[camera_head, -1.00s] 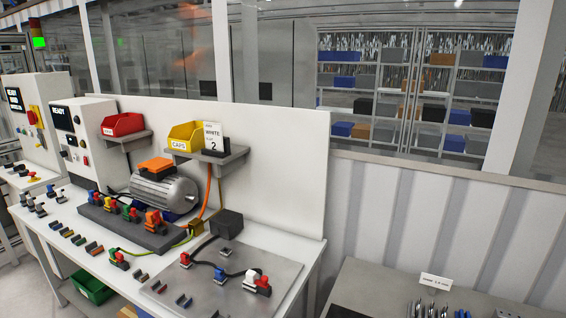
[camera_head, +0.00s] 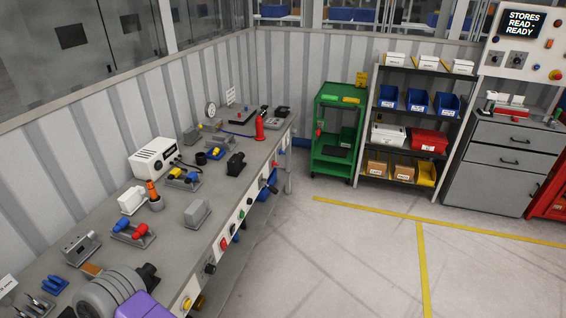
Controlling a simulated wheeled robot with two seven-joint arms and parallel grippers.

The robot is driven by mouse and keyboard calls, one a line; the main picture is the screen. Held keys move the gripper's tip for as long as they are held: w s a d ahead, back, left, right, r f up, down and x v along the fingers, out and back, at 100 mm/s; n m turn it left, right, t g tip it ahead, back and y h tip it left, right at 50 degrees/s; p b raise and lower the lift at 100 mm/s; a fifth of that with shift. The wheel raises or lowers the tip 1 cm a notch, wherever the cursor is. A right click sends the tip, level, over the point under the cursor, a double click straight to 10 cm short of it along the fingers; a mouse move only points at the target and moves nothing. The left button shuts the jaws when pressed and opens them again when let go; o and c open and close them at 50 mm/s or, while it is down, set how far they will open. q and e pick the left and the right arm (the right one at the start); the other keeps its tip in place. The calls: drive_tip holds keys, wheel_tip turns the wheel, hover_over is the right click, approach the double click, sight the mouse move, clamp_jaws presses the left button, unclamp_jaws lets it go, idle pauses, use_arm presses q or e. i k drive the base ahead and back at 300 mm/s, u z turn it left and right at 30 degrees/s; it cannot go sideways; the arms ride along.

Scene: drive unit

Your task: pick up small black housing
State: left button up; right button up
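A small black block-shaped housing (camera_head: 236,164) sits on the grey workbench (camera_head: 185,240), right of its middle and near the front edge. A smaller round black piece (camera_head: 201,158) stands just left of it, and I cannot tell for certain which one the task means. Neither of my grippers is in view.
The bench also holds a white box with a dial (camera_head: 154,157), a grey block (camera_head: 197,213), a red bottle-like item (camera_head: 260,125) and a grey ribbed body (camera_head: 104,294). A green cart (camera_head: 337,140) and shelving (camera_head: 372,125) stand beyond. The floor right of the bench is clear.

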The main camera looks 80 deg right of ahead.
sight(235, 165)
drive_tip(key=z, duration=3.35)
drive_tip(key=i, duration=3.4)
drive_tip(key=u, duration=3)
